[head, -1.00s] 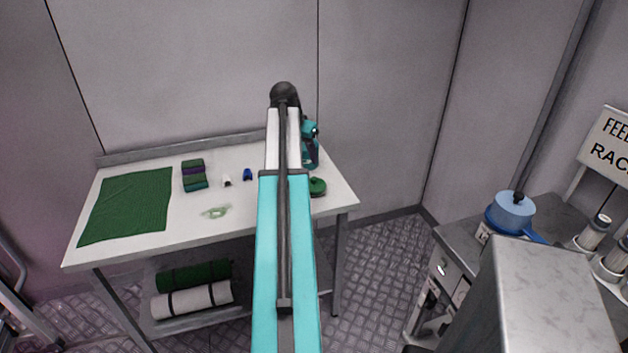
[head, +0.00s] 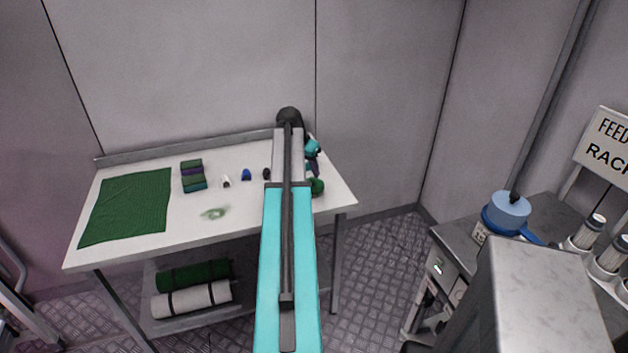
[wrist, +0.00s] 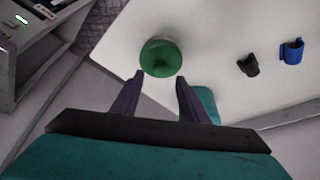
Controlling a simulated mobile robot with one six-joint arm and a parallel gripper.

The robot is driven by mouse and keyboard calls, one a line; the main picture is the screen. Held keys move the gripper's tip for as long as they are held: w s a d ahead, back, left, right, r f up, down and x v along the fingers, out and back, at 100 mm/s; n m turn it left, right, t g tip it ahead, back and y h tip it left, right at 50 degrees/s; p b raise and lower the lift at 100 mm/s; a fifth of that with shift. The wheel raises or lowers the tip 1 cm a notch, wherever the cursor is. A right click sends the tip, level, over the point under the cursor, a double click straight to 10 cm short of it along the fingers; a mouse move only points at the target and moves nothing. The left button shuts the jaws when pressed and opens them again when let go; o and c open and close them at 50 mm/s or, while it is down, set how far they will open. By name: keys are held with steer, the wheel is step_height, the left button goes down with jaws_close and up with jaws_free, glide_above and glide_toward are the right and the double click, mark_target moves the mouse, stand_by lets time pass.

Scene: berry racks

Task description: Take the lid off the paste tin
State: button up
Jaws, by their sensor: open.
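A round green lid (wrist: 160,57) with a small raised middle shows from above in the wrist view. The paste tin's body beneath it is hidden. In the head view the green lid (head: 317,187) is near the table's right end, partly behind my arm. My gripper (wrist: 160,78) is open, with its two purple fingers pointing toward the lid, one to each side of its near edge. Nothing is between the fingers. The gripper also shows beyond my arm in the head view (head: 316,171), just above and behind the lid.
A black clip (wrist: 248,65) and a blue clip (wrist: 291,51) lie on the white table (head: 180,228). A teal item (wrist: 207,101) shows behind one finger. A green cloth (head: 127,205), stacked blocks (head: 193,176) and a pale green item (head: 214,213) lie farther left.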

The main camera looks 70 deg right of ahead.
mark_target(312, 178)
steer(key=shift+p+x, duration=0.8)
steer(key=shift+x, duration=0.4)
steer(key=shift+p+x, duration=0.35)
steer(key=shift+x, duration=1.05)
steer(key=shift+d, duration=0.15)
jaws_close()
